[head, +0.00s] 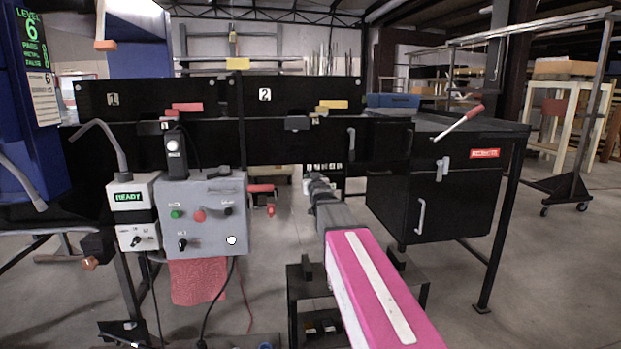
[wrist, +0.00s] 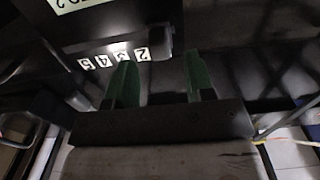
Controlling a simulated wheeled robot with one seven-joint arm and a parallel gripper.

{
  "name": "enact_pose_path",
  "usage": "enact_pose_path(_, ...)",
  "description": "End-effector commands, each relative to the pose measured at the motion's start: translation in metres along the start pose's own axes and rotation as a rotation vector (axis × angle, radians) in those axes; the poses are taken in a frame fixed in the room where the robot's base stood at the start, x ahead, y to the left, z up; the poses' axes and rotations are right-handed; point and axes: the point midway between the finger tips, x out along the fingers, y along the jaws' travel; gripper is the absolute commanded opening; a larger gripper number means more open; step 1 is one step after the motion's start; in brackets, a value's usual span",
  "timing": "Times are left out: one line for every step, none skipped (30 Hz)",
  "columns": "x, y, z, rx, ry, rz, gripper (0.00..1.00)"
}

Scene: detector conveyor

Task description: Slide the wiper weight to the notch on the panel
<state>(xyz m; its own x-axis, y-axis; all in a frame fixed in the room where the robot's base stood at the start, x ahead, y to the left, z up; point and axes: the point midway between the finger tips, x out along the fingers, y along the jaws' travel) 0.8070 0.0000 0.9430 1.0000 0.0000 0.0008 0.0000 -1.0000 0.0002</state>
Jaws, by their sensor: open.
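My gripper (wrist: 158,75) is open, with two green-padded fingers apart and nothing clearly between them. In the head view my gripper (head: 316,184) is in front of the lower edge of the black panel, just below a row of small white number labels (head: 324,168). The same labels (wrist: 115,58) show in the wrist view, beside and beyond the left finger. A dark block (wrist: 164,38) sits at the end of that row, beyond the fingers and apart from them. It may be the wiper weight; I cannot tell for sure. The notch cannot be made out.
A grey control box (head: 205,212) and a READY display unit (head: 130,197) stand left of my arm. A black cabinet (head: 440,205) with a red-handled lever (head: 460,122) is at right. A low black stand (head: 303,290) is below my arm.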

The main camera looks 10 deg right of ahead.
Motion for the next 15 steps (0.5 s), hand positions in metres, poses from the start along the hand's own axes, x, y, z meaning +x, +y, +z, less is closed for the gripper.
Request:
enact_pose_path(0.015, 0.0, 0.0, 0.0, 0.0, 0.0, 0.49)
enact_pose_path(0.021, 0.0, 0.0, 0.0, 0.0, 0.0, 0.49)
enact_pose_path(0.028, 0.0, 0.0, 0.0, 0.0, 0.0, 0.49)
enact_pose_path(0.032, 0.0, 0.0, 0.0, 0.0, 0.0, 0.49)
enact_pose_path(0.037, 0.0, 0.0, 0.0, 0.0, 0.0, 0.49)
enact_pose_path(0.042, 0.0, 0.0, 0.0, 0.0, 0.0, 0.49)
enact_pose_path(0.044, 0.0, 0.0, 0.0, 0.0, 0.0, 0.49)
enact_pose_path(0.047, 0.0, 0.0, 0.0, 0.0, 0.0, 0.49)
enact_pose_path(0.049, 0.0, 0.0, 0.0, 0.0, 0.0, 0.49)
enact_pose_path(0.051, 0.0, 0.0, 0.0, 0.0, 0.0, 0.49)
enact_pose_path(0.051, 0.0, 0.0, 0.0, 0.0, 0.0, 0.49)
enact_pose_path(0.052, 0.0, 0.0, 0.0, 0.0, 0.0, 0.49)
enact_pose_path(0.052, 0.0, 0.0, 0.0, 0.0, 0.0, 0.49)
enact_pose_path(0.052, 0.0, 0.0, 0.0, 0.0, 0.0, 0.49)
enact_pose_path(0.052, 0.0, 0.0, 0.0, 0.0, 0.0, 0.49)
